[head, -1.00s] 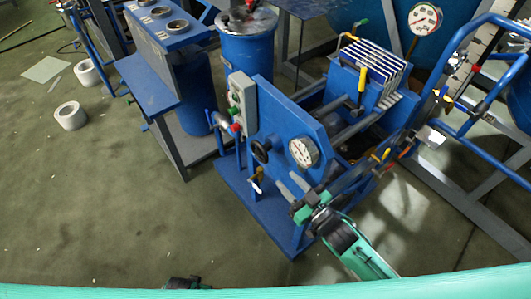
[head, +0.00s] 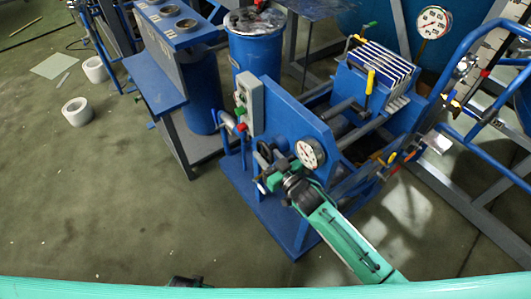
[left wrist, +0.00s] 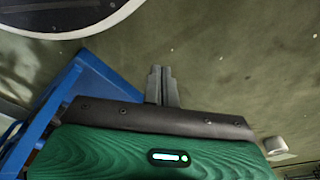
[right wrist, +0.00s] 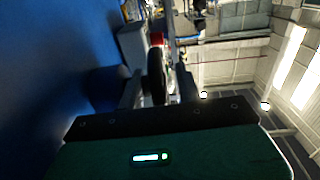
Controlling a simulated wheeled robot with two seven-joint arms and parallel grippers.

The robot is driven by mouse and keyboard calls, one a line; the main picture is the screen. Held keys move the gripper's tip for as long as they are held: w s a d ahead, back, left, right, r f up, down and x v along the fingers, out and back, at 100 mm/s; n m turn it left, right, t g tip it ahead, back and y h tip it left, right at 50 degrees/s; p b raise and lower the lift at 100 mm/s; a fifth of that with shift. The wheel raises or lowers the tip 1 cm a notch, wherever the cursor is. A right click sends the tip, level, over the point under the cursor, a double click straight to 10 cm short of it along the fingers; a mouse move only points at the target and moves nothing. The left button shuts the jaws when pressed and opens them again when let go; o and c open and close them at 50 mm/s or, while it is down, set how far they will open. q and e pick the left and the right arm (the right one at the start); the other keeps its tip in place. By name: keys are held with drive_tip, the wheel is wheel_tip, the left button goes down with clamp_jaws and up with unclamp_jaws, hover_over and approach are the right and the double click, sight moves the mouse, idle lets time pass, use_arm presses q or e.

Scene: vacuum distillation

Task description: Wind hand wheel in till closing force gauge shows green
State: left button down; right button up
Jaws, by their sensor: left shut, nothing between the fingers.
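The black hand wheel (head: 266,149) sits on the front of the blue press plate (head: 292,124), partly hidden by my right gripper (head: 268,170). In the right wrist view, the hand wheel (right wrist: 156,75) is edge-on between my right gripper's (right wrist: 158,85) spread fingers, with a gap at each side. A white round gauge (head: 311,153) is on the same plate, right of the wheel; its needle and any green zone are too small to read. My left gripper (left wrist: 161,86) is shut and empty over the floor in the left wrist view.
A control box (head: 249,98) with buttons is left of the wheel. Another dial (head: 434,22) stands behind the stacked plates (head: 384,68). A blue bench (head: 165,85) and white rings (head: 76,110) are at left. The floor at front left is clear.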

drive_tip(key=shift+w+a, duration=0.15)
drive_tip(key=shift+w, duration=0.05)
clamp_jaws()
drive_tip(key=shift+f, duration=0.1)
drive_tip(key=t+b, duration=0.1)
drive_tip(key=b, duration=0.2)
drive_tip(key=shift+y, duration=0.4)
use_arm(q)
wheel_tip(320, 180, up, 9)
drive_tip(key=w, duration=0.2)
drive_tip(key=shift+d+f, duration=0.15)
drive_tip(key=shift+d, duration=0.25)
